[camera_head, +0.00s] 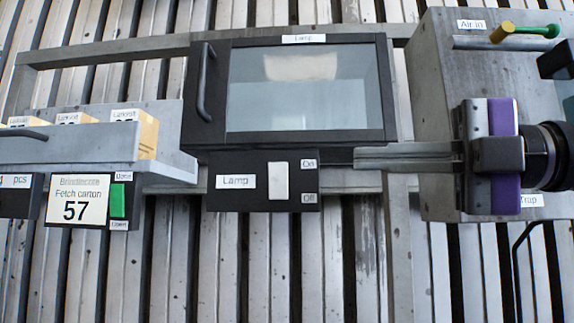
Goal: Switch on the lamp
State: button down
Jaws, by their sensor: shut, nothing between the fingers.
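The lamp box (388,90) is a dark housing with a glass window and a "Lamp" label above. Below it a black panel (235,198) carries a white rocker switch (281,180), with "On" at its upper right and "Off" at its lower right. I cannot tell which way the rocker is tipped. A pale patch shows at the top of the window; I cannot tell if it is lamp light. My gripper (358,157) reaches in from the right, its long grey fingers shut and empty. In the picture, its tips lie right of the switch, apart from it, overlapping the box's lower right corner.
A vertical handle (204,82) is at the box's left. Further left are a grey tray (165,165) with cartons (148,137), a "57" display (76,209) and a green switch (118,200). A grey unit (440,100) labelled "Air in" stands right, partly hidden by my arm.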

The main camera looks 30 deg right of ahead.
aim_at(294, 163)
jog(key=shift+w+f, duration=0.15)
dwell(0.3)
jog(key=p+x, duration=0.1)
jog(key=x, duration=0.2)
jog(key=w+d+p+x, duration=0.1)
jog(key=x, duration=0.3)
jog(key=p+x, duration=0.2)
jog(key=x, duration=0.1)
jog(key=shift+w+d+r, duration=0.25)
jog(key=shift+w+r, duration=0.1)
jog(key=shift+w, duration=0.15)
jog(key=shift+w+d, duration=0.4)
jog(key=shift+w, duration=0.25)
